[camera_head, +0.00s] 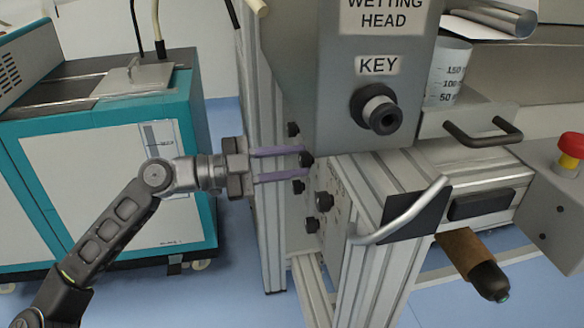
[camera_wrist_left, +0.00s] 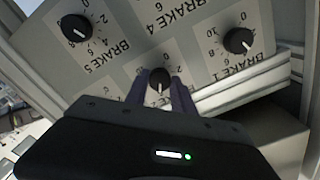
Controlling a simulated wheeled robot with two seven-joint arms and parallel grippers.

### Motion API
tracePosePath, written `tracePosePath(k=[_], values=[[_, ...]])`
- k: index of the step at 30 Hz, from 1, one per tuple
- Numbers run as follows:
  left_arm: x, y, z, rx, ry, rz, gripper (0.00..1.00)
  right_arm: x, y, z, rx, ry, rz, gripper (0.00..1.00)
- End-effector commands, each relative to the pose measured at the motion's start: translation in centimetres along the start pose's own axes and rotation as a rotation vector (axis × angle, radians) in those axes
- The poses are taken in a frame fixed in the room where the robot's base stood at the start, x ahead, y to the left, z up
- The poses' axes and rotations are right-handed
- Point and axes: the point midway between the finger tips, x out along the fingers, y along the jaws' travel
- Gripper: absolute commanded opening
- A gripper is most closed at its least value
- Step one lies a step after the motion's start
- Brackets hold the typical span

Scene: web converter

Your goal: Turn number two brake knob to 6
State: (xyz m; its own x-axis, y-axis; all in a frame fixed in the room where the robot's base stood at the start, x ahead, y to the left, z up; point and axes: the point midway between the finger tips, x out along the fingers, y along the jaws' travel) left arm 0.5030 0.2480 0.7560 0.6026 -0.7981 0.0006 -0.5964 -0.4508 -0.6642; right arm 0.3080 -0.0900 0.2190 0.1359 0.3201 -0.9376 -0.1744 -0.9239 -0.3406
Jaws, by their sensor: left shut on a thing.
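The brake panel (camera_wrist_left: 190,20) fills the top of the left wrist view, with its lettering upside down. My left gripper (camera_head: 304,162) reaches in from the left, its two purple fingers shut on a black brake knob (camera_head: 307,160). In the left wrist view, that knob (camera_wrist_left: 159,77) sits between the fingertips, its white pointer line toward the gripper. Its label and part of its scale are hidden by the gripper. A knob by the BRAKE 5 label (camera_wrist_left: 75,27) is at upper left, and one by the BRAKE 1 label (camera_wrist_left: 239,41) at right. My right gripper is not in view.
Other black knobs (camera_head: 312,225) sit close around the held one. A curved metal handle (camera_head: 402,213) sticks out to the right of the panel. The grey wetting head housing (camera_head: 330,110) hangs above. A teal cabinet (camera_head: 100,180) stands behind my left arm.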

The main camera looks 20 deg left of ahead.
Motion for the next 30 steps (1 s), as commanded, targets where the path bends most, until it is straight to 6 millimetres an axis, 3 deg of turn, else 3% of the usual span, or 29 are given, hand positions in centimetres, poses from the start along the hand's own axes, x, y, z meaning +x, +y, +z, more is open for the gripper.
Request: tracePosePath(k=[12, 13, 20, 30], values=[[0.02, 0.16, 0.13, 0.007, -0.003, 0.005, 0.00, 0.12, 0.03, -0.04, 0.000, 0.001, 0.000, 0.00], [0.02, 0.16, 0.13, 0.007, -0.003, 0.005, 0.32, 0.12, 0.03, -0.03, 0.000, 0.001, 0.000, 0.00], [0.01, 0.08, 0.06, 0.007, -0.001, 0.003, 0.51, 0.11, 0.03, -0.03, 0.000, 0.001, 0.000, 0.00], [-0.34, -0.03, 0.01, 0.006, -0.001, 0.000, 0.52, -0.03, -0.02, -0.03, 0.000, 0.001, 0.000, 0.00]])
